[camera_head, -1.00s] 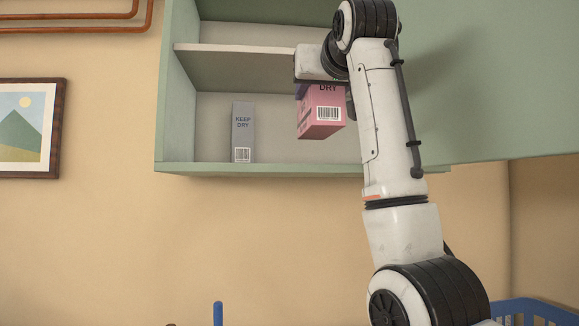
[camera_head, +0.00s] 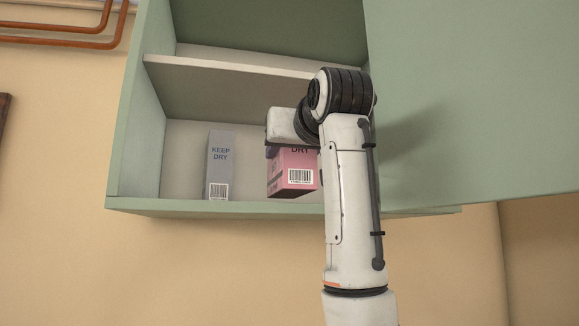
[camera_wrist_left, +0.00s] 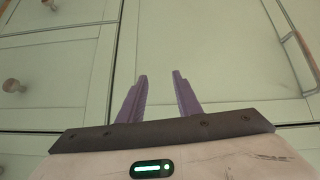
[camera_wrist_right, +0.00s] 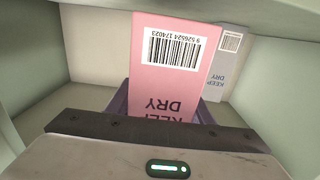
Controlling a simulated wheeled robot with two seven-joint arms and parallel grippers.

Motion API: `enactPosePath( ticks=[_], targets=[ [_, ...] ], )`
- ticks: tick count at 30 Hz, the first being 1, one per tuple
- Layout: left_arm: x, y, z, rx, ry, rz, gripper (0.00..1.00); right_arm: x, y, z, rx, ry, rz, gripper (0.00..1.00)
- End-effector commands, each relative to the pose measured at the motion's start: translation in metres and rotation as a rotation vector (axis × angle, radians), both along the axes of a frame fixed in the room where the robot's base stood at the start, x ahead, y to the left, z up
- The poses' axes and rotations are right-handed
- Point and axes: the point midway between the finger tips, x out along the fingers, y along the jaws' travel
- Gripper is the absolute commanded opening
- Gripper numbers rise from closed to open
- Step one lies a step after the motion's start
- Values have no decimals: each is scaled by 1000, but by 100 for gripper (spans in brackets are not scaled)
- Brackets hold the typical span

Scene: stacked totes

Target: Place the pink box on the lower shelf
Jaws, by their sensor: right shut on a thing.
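The pink box (camera_head: 292,177), marked DRY with a barcode, is inside the green wall cabinet at its lower shelf (camera_head: 175,199). In the right wrist view the pink box (camera_wrist_right: 172,70) stands between the purple fingers (camera_wrist_right: 165,105). Its base looks close to the shelf floor; I cannot tell whether it touches. My left gripper (camera_wrist_left: 160,90) is in the left wrist view only, with its fingers apart and nothing between them, facing pale green cabinet fronts.
A grey KEEP DRY box (camera_head: 220,165) stands upright on the lower shelf, left of the pink box with a gap. The upper shelf board (camera_head: 230,70) is just above my right gripper. An open cabinet door (camera_head: 470,100) is at the right.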

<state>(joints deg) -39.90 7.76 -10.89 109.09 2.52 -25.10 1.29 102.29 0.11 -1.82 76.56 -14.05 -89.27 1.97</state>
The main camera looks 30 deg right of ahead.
Motion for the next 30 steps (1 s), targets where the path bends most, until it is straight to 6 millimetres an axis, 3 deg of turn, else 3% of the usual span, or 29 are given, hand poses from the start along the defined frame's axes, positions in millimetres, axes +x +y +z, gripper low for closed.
enactPosePath(
  ticks=[3,15,16,19,30],
  targets=[
    [2,-1,-1,-2,-6,0,31,0,0,-16,-1,-1,-1,17],
    [13,-1,3,-3,-30,-1,31,0,0,-22,-1,-2,0,17],
    [13,-1,3,-3,-29,-1,31,0,0,-23,-1,0,0,48],
    [12,-1,3,-4,-28,0,31,0,0,-22,-1,1,0,65],
    [7,-1,3,-3,-16,-1,31,-1,0,-17,0,0,0,66]
  ],
)
